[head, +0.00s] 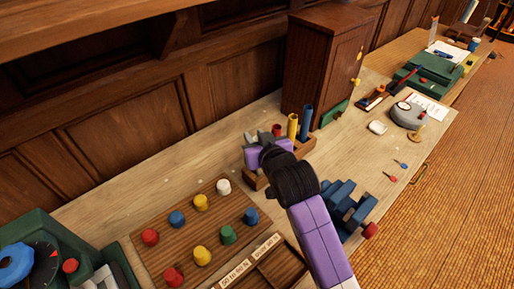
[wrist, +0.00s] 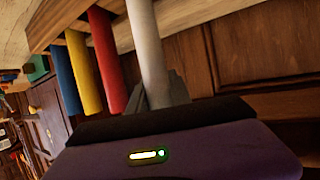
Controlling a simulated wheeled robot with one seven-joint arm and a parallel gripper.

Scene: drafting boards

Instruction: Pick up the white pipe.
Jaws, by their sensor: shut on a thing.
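The white pipe (wrist: 147,45) shows in the wrist view, where the grey fingers of my gripper (wrist: 163,92) are shut around it. In the head view my gripper (head: 259,136) is at the left end of the wooden rack (head: 307,146), and the white pipe is hidden there. Red (head: 277,130), yellow (head: 293,126) and blue (head: 306,122) pipes stand in a row in the rack. In the wrist view the white pipe runs to the rack beside the red pipe (wrist: 107,60); I cannot tell whether its end is still seated.
A peg board (head: 190,250) with several coloured pegs lies left of my arm. A blue stepped object (head: 345,205) is to its right. A tall wooden cabinet (head: 325,60) stands behind the rack. The bench between the rack and the grey round device (head: 408,115) is fairly clear.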

